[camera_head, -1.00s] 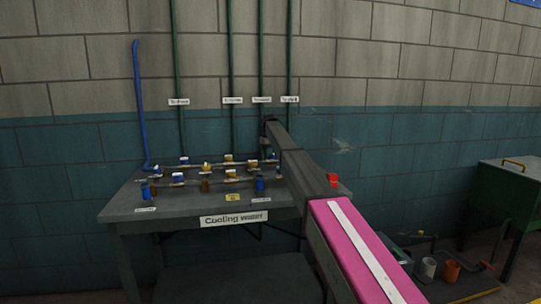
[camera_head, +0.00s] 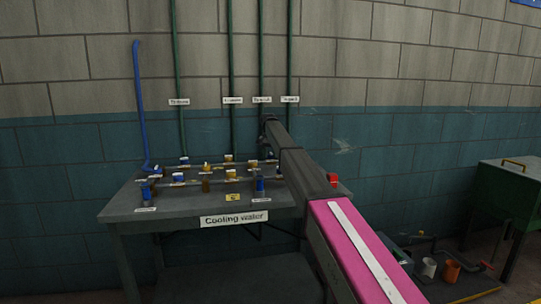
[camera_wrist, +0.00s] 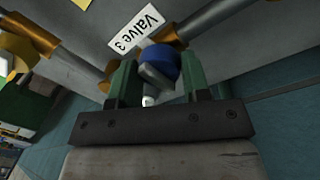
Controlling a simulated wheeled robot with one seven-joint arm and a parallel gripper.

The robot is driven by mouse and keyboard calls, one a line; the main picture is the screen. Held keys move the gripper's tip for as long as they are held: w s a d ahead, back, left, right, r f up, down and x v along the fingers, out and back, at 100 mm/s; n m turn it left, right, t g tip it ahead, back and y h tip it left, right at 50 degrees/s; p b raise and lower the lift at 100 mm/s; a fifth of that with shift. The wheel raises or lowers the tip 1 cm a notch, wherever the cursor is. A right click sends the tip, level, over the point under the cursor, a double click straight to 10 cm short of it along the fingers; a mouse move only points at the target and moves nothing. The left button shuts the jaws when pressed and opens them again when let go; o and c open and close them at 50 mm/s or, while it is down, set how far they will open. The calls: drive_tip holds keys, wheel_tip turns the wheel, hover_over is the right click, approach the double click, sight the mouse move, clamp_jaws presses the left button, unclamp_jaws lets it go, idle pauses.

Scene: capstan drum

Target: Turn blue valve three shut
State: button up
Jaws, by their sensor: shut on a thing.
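In the wrist view, the blue valve (camera_wrist: 158,62) sits beside a white label reading "Valve 3" (camera_wrist: 136,30). My gripper (camera_wrist: 160,74) has a green finger on each side of the valve's grey and blue handle and is shut on it. The fingers hide part of the valve. In the head view, my arm reaches over the right end of the bench, and my gripper cannot be made out clearly there.
The grey bench (camera_head: 125,207) carries pipes and several blue and yellow valves, with a "Cooling water" sign (camera_head: 234,219) on its front. A blue pipe (camera_head: 139,100) rises at left. A red object (camera_head: 333,180) shows beside my arm. A green cabinet (camera_head: 512,195) stands at right.

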sight(269, 154)
drive_tip(key=shift+m, duration=0.5)
drive_tip(key=o, duration=0.9)
drive_tip(key=shift+r, duration=0.1)
drive_tip(key=r, duration=1)
drive_tip(key=shift+w+a+r, duration=0.1)
drive_tip(key=shift+a+r, duration=0.25)
drive_tip(key=shift+a, duration=0.05)
